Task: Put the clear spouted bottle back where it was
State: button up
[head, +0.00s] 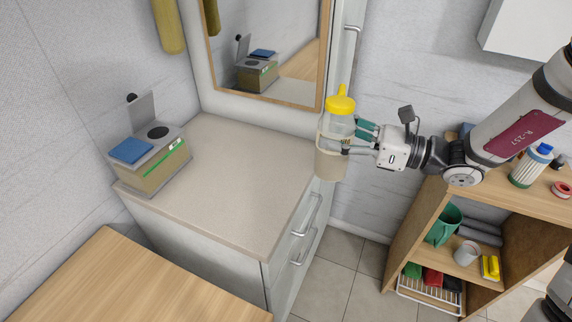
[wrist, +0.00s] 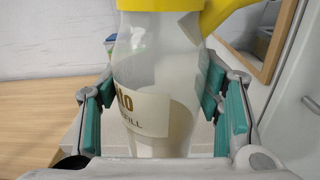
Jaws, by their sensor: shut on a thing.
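In the wrist view the bottle (wrist: 180,75) fills the middle, with a cream label. My gripper (head: 357,138) reaches it from the right and is shut on it, its teal pads on both sides of the body. A beige cup-like form (head: 331,164) surrounds or overlaps the bottle's lower part in the head view; I cannot tell whether it is a separate holder. The bottle's base is hidden.
A box with a blue sponge-like block (head: 131,150) stands at the counter's back left. The counter (head: 225,185) is otherwise clear. A framed mirror (head: 270,60) is behind. A wooden shelf (head: 480,190) with several items stands right. A wooden top (head: 120,285) is front left.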

jog(key=s+a+n+g+b, duration=0.1)
jog(key=s+f+n+g, duration=0.1)
jog(key=n+g, duration=0.1)
jog(key=shift+s+a+y+b, duration=0.1)
jog(key=shift+a+y+b, duration=0.3)
jog(key=shift+a+g, duration=0.25)
jog(key=shift+g, duration=0.15)
jog(key=w+a+f+b, duration=0.2)
jog(key=w+a+f, duration=0.2)
jog(key=w+a, duration=0.5)
jog(key=shift+w+a+f+b, duration=0.3)
jog(key=shift+w+f+b, duration=0.1)
jog(key=shift+w, duration=1.25)
jog(key=shift+f, duration=0.1)
jog(key=o, duration=1.4)
jog(key=shift+f, duration=0.1)
